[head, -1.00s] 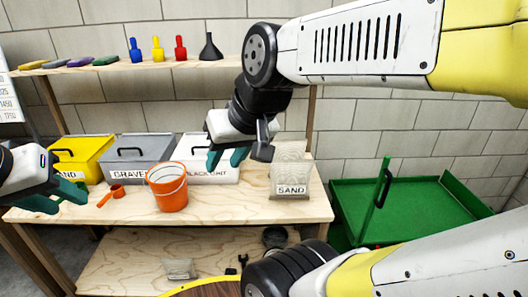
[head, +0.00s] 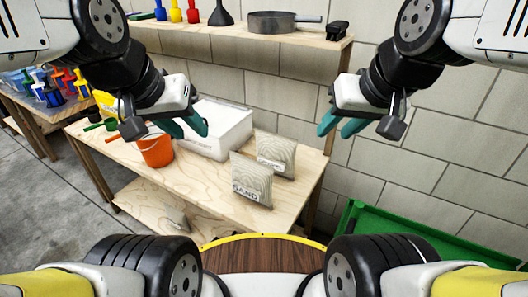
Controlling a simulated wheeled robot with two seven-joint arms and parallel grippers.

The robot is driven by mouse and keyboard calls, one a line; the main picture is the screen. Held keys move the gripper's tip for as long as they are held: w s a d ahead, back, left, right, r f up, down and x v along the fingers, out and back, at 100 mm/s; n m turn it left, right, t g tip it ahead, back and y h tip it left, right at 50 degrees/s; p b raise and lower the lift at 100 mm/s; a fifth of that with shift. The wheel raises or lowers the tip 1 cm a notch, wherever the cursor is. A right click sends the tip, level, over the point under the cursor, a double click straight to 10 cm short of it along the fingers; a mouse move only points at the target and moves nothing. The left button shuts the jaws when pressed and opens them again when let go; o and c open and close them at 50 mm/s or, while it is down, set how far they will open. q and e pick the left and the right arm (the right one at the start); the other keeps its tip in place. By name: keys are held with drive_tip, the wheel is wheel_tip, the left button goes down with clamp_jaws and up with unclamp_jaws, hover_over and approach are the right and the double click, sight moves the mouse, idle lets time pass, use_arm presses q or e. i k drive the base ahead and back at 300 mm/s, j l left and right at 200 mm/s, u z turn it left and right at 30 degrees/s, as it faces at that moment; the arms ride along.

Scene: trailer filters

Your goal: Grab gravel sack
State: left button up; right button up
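Two grey sacks stand upright on the wooden table in the head view. The front sack (head: 251,178) is labelled SAND. The rear sack (head: 277,150) stands just behind it to the right; its label is partly covered by the front sack and not clearly legible, so I cannot be sure it reads gravel. My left gripper (head: 182,127) is open and empty, above the table to the left of the sacks. My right gripper (head: 342,123) is open and empty, to the right of the sacks and apart from them.
A white bin (head: 218,128) stands behind the sacks, and an orange bucket (head: 157,150) to their left. Above is a shelf (head: 230,42) with a pan (head: 270,23) and a funnel (head: 221,15). A green container (head: 400,232) lies at lower right. The table's front is clear.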

sight(277, 151)
drive_tip(key=k+l+u, duration=0.25)
drive_tip(key=l, duration=0.3)
drive_tip(key=k+l+u, duration=0.25)
drive_tip(key=k+l, duration=0.15)
drive_tip(key=i+j+z, duration=0.3)
drive_tip(key=j+z, duration=0.25)
drive_tip(key=i+j+z, duration=0.3)
drive_tip(key=j+z, duration=0.3)
drive_tip(key=i+j+z, duration=0.1)
drive_tip(key=j+z, duration=0.2)
drive_tip(key=j, duration=0.1)
